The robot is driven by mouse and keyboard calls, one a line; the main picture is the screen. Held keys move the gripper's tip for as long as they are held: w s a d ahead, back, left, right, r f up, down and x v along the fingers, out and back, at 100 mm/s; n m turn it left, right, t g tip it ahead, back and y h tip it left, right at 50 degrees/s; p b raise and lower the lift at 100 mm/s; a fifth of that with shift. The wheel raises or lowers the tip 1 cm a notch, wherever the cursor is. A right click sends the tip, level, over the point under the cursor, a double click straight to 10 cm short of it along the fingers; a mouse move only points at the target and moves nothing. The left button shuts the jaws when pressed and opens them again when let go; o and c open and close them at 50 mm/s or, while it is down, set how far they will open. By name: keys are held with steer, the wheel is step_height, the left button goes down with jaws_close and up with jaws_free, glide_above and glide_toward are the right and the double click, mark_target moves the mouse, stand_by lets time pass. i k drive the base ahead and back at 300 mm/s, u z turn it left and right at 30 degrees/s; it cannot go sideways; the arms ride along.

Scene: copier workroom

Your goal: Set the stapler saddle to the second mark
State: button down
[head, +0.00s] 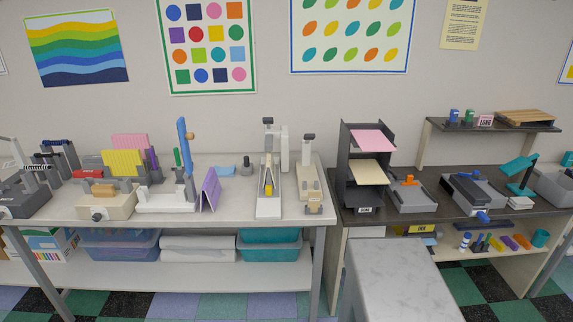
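A long, narrow white device (269,205) stands on the left table, with a tall upright at its back and a small yellow piece (268,190) on it. It looks like a long-arm stapler, but I cannot be sure. A shorter cream device (312,190) with a dark-topped upright stands just right of it and could also be a stapler. Saddle and marks are too small to tell apart. My gripper is not in view.
The left table (240,213) is crowded left of these devices. A black tray rack (350,190) stands right, on a dark counter (430,208). A pale grey speckled top (400,280) rises at the bottom centre. Checkered floor (205,303) shows in front of the left table.

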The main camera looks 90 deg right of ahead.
mark_target(269, 191)
steer(key=k, duration=0.6)
steer(key=z, duration=0.55)
steer(key=i, duration=0.6)
steer(key=u, duration=0.95)
steer(key=k, duration=0.1)
steer(key=z, duration=2.85)
